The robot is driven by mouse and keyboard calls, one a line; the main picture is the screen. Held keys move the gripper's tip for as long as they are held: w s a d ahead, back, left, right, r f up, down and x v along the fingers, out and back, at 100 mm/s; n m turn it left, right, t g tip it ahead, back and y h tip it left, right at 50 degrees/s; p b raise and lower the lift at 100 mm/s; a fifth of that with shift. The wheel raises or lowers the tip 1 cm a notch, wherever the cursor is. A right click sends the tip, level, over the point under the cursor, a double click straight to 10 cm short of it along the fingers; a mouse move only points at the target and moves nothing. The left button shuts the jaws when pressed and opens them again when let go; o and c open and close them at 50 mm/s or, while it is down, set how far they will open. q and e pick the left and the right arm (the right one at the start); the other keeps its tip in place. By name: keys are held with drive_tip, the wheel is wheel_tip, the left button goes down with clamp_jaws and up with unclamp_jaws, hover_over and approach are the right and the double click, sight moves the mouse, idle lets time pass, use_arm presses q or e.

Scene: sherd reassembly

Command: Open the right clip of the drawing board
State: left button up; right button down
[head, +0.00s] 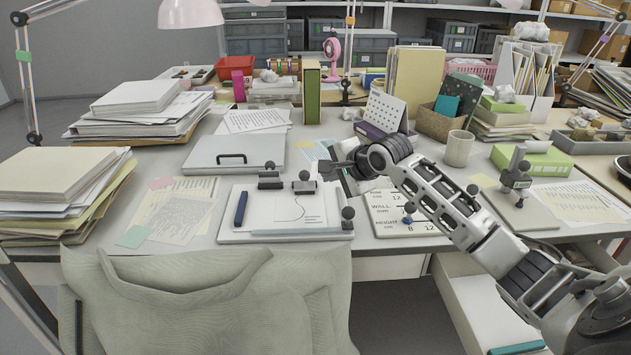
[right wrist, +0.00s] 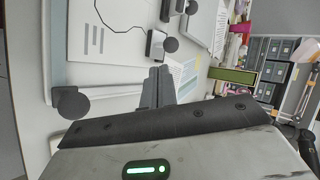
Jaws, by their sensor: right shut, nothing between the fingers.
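The drawing board (head: 228,228) lies flat near the front edge of the desk with a white sheet on it. Two dark clips with round knobs are at its back edge: the left clip (head: 270,181) and the right clip (head: 304,187). In the right wrist view the right clip (right wrist: 156,44) and its knob lie just beyond my fingertips, apart from them. My right gripper (head: 330,168) is shut and empty, just right of and behind the right clip; its fingers also show in the right wrist view (right wrist: 158,84). My left gripper is not in view.
A round knob (head: 348,213) stands at the board's right edge. A lettered sheet (head: 400,222) lies to the right, under my arm. Paper stacks (head: 50,190) fill the left.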

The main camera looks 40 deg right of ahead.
sight(306, 183)
use_arm(q)
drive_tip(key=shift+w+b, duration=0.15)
drive_tip(key=shift+b, duration=0.35)
use_arm(e)
drive_tip(key=x, duration=0.7)
drive_tip(key=shift+w, duration=0.1)
